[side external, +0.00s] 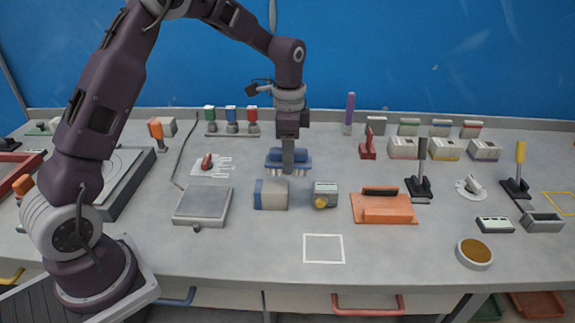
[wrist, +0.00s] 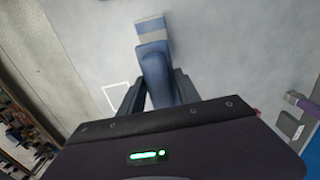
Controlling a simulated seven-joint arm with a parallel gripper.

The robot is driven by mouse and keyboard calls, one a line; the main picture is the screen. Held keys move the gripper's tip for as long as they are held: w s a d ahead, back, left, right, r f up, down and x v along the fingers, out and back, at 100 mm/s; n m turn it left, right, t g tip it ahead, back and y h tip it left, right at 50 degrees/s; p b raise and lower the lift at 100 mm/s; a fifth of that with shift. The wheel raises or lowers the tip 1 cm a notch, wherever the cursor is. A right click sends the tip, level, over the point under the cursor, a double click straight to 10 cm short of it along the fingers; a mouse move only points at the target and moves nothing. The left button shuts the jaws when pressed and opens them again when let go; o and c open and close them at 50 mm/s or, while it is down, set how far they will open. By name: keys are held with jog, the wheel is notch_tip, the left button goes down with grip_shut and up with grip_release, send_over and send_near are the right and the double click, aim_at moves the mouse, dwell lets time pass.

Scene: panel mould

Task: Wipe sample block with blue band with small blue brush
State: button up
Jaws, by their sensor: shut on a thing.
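My gripper (side external: 288,165) is shut on the small blue brush (side external: 273,156). In the wrist view the brush's rounded blue body (wrist: 157,72) sits between my two dark fingers (wrist: 158,92). In the side view the brush is held level, its long side running left to right. The sample block with the blue band (side external: 278,194) is grey with blue at its left end and shows just below the brush. A block with blue and white bands (wrist: 152,28) shows beyond the brush in the wrist view and seems to be this one. I cannot tell the exact height gap.
A grey block with a yellow spot (side external: 325,194) stands to the right, then an orange stand (side external: 383,208). A grey flat plate device (side external: 203,205) lies to the left. A white square outline (side external: 323,248) marks clear table in front. Several bottles and blocks line the back.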

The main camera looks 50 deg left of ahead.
jog(key=shift+r, duration=1.75)
